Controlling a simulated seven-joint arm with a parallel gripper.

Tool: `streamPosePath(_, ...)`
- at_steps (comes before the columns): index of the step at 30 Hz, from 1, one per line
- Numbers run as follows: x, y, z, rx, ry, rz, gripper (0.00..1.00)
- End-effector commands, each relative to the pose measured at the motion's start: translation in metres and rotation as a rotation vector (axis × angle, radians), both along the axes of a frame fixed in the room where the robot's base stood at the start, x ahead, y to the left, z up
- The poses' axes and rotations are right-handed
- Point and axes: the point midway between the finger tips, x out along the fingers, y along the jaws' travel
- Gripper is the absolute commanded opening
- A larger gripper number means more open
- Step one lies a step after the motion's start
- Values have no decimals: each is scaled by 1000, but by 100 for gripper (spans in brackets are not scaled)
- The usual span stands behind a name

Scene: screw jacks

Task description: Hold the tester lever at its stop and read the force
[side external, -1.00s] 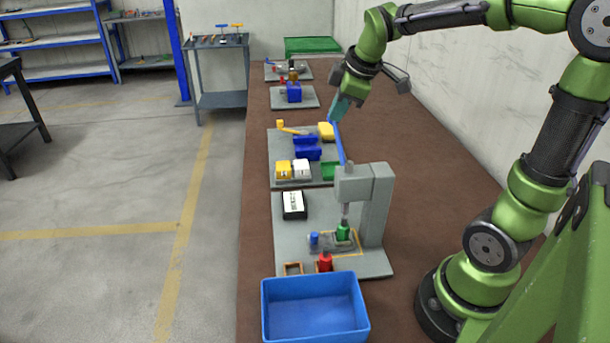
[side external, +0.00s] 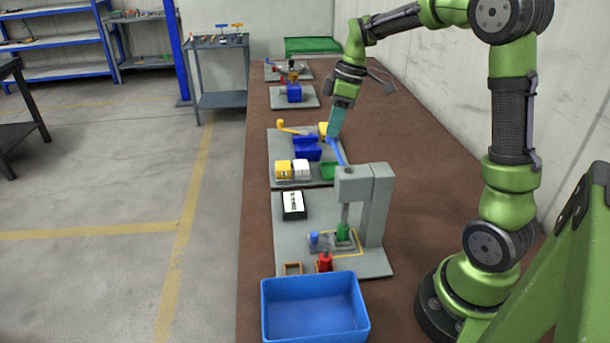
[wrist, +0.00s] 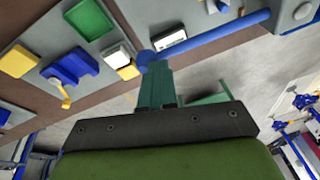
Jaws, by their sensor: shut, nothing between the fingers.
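The tester (side external: 378,205) is a grey press with a blue lever (side external: 340,152) slanting up from its head. My gripper (side external: 333,134) is shut and empty, its teal fingertips at the lever's far end. In the wrist view the closed fingers (wrist: 154,88) meet the blue lever's knob (wrist: 146,58), apparently touching it. A green jack (side external: 343,232) stands upright under the press ram (side external: 345,213). The force display (side external: 293,204) is a black box with a white face; its text is too small to read. I cannot tell whether the lever is at its stop.
A red jack (side external: 324,262) stands at the front of the tester plate, near a blue bin (side external: 314,308). A blue piece (side external: 314,238) is left of the green jack. Behind, another plate holds yellow and white blocks (side external: 301,168) and a blue fixture (side external: 307,148). The brown bench (side external: 430,170) is clear at right.

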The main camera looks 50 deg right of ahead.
Motion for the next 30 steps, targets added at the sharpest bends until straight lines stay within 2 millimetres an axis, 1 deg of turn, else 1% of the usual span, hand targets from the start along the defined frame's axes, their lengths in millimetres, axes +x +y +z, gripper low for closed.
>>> streamPosePath(1, 1, -3, -8, 29, 34, -4, 0)
streamPosePath(3, 2, -4, -15, 68, 74, -3, 0)
streamPosePath(13, 3, -5, -42, 209, 216, -2, 0)
streamPosePath(18, 3, -4, -49, 246, 253, 1, 0)
streamPosePath(30, 2, -3, -54, 263, 277, 3, 0)
